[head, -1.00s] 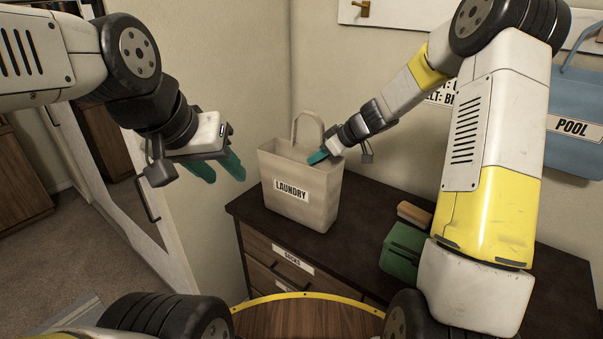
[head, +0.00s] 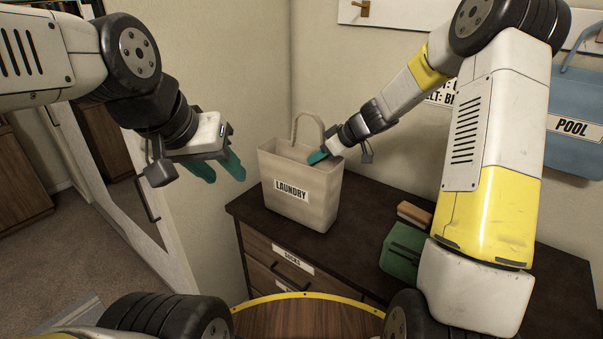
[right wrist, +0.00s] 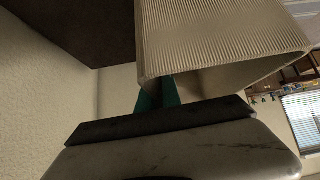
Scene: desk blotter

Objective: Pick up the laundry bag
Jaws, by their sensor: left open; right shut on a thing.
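The laundry bag (head: 300,196) is a beige open-topped tote with a "LAUNDRY" label and a raised loop handle. It stands upright on the dark dresser top near the wall corner. My right gripper (head: 318,157) is at the bag's upper right rim, its teal fingers shut on the bag's edge. In the right wrist view, the ribbed bag (right wrist: 215,40) fills the upper middle, and the teal fingers (right wrist: 158,95) meet its edge; the fingertips are partly hidden. My left gripper (head: 218,170) is open and empty in the air, left of the bag and apart from it.
The dresser top (head: 350,225) also holds a green item (head: 403,248) and a brush-like brown block (head: 414,214) at right. A blue bag labelled "POOL" (head: 574,125) hangs on the right wall. A mirrored door (head: 120,180) stands at left. Walls close in behind the laundry bag.

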